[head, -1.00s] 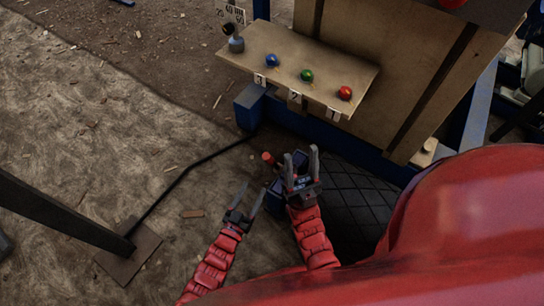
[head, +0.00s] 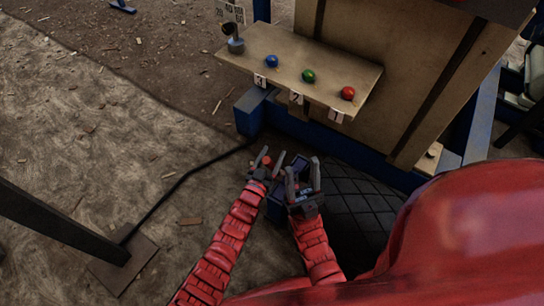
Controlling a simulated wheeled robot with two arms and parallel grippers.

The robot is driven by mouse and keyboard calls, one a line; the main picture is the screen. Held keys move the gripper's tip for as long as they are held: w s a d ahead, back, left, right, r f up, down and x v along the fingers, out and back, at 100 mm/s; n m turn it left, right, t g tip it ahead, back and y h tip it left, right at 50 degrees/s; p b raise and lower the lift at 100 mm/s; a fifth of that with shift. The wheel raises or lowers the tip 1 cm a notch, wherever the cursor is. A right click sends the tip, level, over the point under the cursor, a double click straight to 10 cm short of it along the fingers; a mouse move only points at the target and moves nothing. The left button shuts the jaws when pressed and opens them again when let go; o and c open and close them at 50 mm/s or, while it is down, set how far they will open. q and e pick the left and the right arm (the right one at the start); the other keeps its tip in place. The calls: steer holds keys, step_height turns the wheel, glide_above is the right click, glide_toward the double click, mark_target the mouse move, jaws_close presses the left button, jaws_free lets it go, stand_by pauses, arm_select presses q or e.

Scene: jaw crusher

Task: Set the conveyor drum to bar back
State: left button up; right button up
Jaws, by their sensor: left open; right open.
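A dark drum with a crosshatched surface (head: 355,205) lies low beside the blue frame, partly hidden by my red body and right arm. A small red-tipped part (head: 267,161), possibly the end of a bar or lever, stands by a dark blue housing at the drum's left end. My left gripper (head: 271,157) is open, with its fingers around or just over the red tip; contact cannot be told. My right gripper (head: 303,172) is open and empty, pointing up in front of the drum and housing. The bar's full length and angle are hidden.
A tan shelf (head: 320,75) above holds blue (head: 271,61), green (head: 308,76) and red (head: 348,93) knobs with number tags, and a small dark lever (head: 235,43) by a scale plate. A blue frame post (head: 248,110) stands left. A dark post (head: 60,225) and open dirt lie left.

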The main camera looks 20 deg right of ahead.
arm_select(q)
jaws_close()
stand_by(0.3)
steer(key=shift+f, duration=0.1)
stand_by(1.0)
